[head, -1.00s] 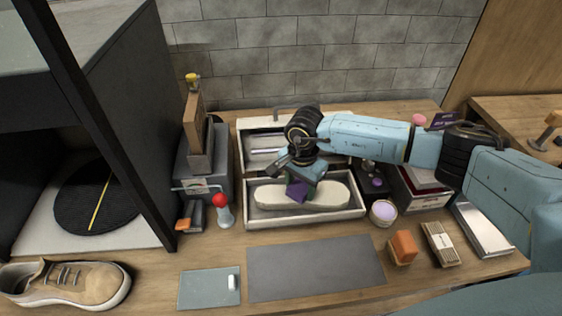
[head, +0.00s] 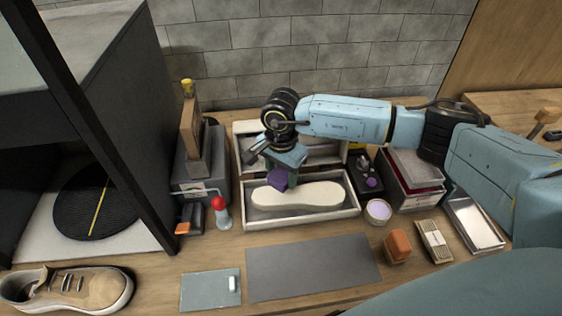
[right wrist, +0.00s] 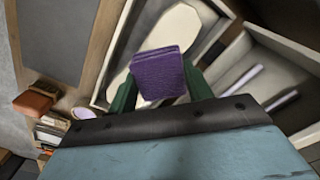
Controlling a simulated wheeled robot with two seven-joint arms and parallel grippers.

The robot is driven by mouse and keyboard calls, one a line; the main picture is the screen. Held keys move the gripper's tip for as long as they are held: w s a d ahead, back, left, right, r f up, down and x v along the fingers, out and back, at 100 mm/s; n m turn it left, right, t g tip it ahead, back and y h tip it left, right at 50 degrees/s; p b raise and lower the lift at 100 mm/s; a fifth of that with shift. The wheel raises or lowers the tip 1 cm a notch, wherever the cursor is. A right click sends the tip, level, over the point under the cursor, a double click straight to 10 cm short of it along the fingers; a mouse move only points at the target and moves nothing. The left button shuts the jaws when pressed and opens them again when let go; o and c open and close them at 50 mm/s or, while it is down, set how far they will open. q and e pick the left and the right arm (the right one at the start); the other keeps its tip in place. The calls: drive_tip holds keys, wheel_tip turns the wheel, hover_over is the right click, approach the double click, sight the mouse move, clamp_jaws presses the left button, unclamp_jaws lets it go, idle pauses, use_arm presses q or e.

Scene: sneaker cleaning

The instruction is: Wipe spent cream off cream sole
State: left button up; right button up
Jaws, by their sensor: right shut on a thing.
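The cream sole (head: 305,196) lies flat in the front tray (head: 344,215) of a white box; it also shows in the right wrist view (right wrist: 178,30). No cream is clear on its visible top. My right gripper (head: 284,178) is shut on a folded purple cloth (head: 279,180), which shows large between the green fingers in the right wrist view (right wrist: 158,74). The cloth is over the rear left part of the sole; I cannot tell whether it touches. My left gripper is not in view.
A beige sneaker (head: 75,288) stands at front left. A grey mat (head: 312,267) and small plate (head: 208,290) lie in front of the tray. A lilac jar (head: 378,211), orange block (head: 397,246) and brush (head: 434,241) stand right. A red-topped tool (head: 221,212) stands left.

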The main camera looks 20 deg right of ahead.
drive_tip(key=shift+r+p, duration=0.55)
drive_tip(key=shift+r, duration=0.7)
